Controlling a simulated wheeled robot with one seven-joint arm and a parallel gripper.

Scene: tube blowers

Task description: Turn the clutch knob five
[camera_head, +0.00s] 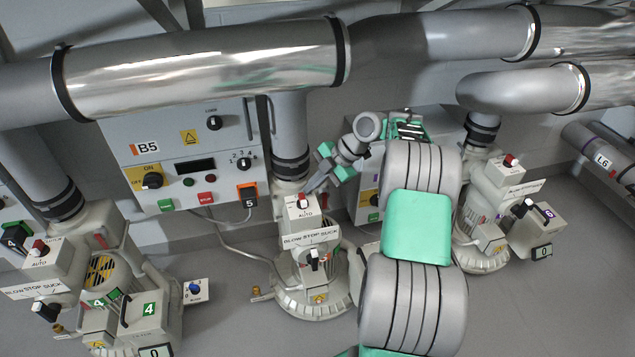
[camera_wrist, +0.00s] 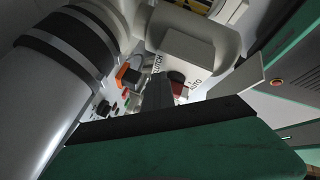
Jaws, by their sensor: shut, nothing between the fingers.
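The red knob also shows in the wrist view (camera_wrist: 178,88), dark on top and partly hidden beside my fingers. My gripper (camera_head: 310,188) is shut and empty, reaching down from the upper right to just beside the knob. I cannot tell whether the fingers touch it. In the wrist view the grey finger (camera_wrist: 157,93) stands left of the knob.
A thick grey pipe (camera_wrist: 60,90) rises close to my gripper. A BLOW STOP SUCK lever (camera_head: 314,256) is on the blower's front. The B5 panel (camera_head: 180,135) is behind. Similar blowers stand left (camera_head: 60,270) and right (camera_head: 497,188). Bare floor (camera_head: 225,300) lies left of the middle blower.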

